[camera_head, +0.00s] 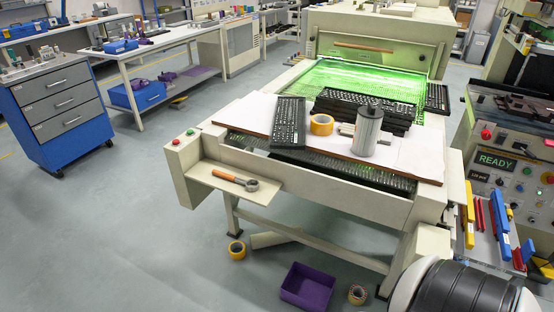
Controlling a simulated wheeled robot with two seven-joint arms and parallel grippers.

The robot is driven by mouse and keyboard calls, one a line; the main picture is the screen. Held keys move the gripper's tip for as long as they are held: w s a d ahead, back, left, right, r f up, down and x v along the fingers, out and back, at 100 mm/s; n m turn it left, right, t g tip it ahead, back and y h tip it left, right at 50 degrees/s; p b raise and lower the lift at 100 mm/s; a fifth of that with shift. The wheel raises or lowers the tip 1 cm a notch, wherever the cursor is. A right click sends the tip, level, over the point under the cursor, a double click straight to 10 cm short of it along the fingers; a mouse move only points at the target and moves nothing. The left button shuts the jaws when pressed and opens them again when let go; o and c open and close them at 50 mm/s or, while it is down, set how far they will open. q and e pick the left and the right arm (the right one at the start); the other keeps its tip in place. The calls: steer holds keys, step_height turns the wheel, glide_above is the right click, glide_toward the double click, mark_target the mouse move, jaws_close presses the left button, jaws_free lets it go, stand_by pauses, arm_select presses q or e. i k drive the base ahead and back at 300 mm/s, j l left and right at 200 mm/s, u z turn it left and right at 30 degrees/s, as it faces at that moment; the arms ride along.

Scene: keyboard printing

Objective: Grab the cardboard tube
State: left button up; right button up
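A pale beige tube (272,239), which looks like the cardboard tube, lies on its side on the floor under the front of the printing machine. Its right end runs behind the machine's lower frame, so that end is partly hidden. Neither of my grippers shows in the head view.
The machine's bed (210,135) carries keyboards (289,121), a yellow tape roll (321,124) and a grey canister (367,132). A purple bin (307,287) and another tape roll (358,294) lie on the floor in front. Floor at left is clear.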

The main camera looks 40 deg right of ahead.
mark_target(269, 238)
steer(key=i+j+z, duration=0.15)
steer(key=i, duration=1.5)
